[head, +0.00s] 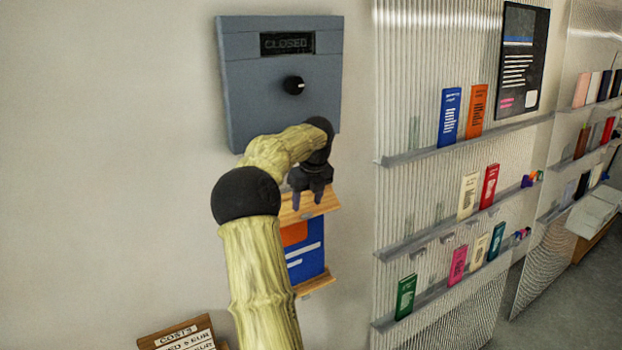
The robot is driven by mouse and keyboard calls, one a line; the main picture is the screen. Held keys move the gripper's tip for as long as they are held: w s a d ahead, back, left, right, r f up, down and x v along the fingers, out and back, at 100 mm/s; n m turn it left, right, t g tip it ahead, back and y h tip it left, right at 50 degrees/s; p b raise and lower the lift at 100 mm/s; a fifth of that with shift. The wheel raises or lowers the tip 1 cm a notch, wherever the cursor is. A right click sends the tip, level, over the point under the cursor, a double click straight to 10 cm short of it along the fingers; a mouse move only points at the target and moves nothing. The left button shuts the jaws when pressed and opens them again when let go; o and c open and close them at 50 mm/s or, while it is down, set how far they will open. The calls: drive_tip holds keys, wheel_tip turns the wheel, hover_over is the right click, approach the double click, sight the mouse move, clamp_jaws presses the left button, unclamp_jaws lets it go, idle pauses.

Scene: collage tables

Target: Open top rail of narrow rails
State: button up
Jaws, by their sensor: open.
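The narrow rails are two short wooden strips on the wall, holding a blue and orange poster (305,258) between them. The top rail (325,202) is light wood with a small pale tab at its lower edge. The bottom rail (316,283) is also wood, with a similar tab. My gripper (310,200) is open and points down, its dark fingers in front of the top rail. I cannot tell whether they touch it. My arm hides the left part of the poster and rails.
A grey box with a CLOSED display (244,85) and a black knob hangs above the rails. A wooden costs sign (150,342) is at lower left. Ribbed panels with shelves (405,157) of booklets stand to the right. The wall at left is bare.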

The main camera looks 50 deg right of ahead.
drive_tip(key=v, duration=1.7)
drive_tip(key=shift+b, duration=0.35)
drive_tip(key=shift+s, duration=0.1)
